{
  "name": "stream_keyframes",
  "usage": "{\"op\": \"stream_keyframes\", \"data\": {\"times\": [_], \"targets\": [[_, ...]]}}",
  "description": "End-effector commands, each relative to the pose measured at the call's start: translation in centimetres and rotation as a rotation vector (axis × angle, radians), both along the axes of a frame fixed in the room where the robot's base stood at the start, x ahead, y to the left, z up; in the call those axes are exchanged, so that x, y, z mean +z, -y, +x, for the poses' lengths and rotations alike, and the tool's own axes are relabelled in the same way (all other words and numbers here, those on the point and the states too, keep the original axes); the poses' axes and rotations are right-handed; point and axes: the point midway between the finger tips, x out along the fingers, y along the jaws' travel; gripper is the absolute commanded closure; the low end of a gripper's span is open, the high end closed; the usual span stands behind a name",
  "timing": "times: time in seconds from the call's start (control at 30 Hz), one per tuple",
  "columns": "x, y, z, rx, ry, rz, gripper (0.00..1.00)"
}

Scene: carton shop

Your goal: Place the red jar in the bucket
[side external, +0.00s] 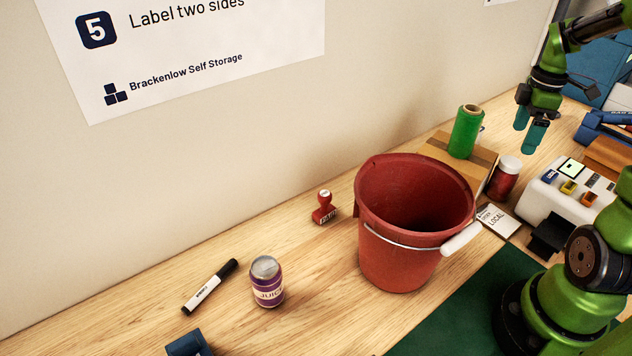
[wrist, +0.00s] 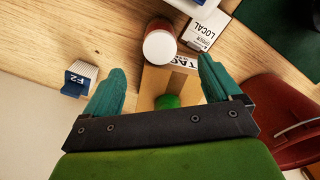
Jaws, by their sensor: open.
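The red jar (side external: 503,178) with a white lid stands upright on the table, right of the cardboard box. In the wrist view the jar (wrist: 160,44) shows mostly as its white lid, just beyond the fingertips. The red bucket (side external: 399,261) stands upright in the middle of the table, left of the jar, with its white handle grip hanging on the right side; its visible inside looks empty. My gripper (side external: 530,131) is open and empty, above and to the right of the jar. In the wrist view my gripper (wrist: 160,82) has its teal fingers spread apart.
A green roll (side external: 466,132) stands on the cardboard box (side external: 481,159) behind the bucket. A label card (side external: 497,219) lies near the jar. A white machine (side external: 566,192) stands right of it.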

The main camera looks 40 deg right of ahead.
Motion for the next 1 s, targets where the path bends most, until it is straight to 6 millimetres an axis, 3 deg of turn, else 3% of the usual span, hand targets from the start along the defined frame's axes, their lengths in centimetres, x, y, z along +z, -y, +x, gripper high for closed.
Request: {"op": "stream_keyframes", "data": {"times": [0.2,0.33,0.8,1.0], "targets": [[3.5,0.1,-0.4,-0.402,0.003,-0.003,0.09],[3.7,0.1,-0.5,-0.505,0.000,0.001,0.09],[-5.7,0.0,-0.5,-0.509,-0.002,0.002,0.09],[-7.4,0.0,-0.5,-0.508,0.000,0.001,0.09]]}}
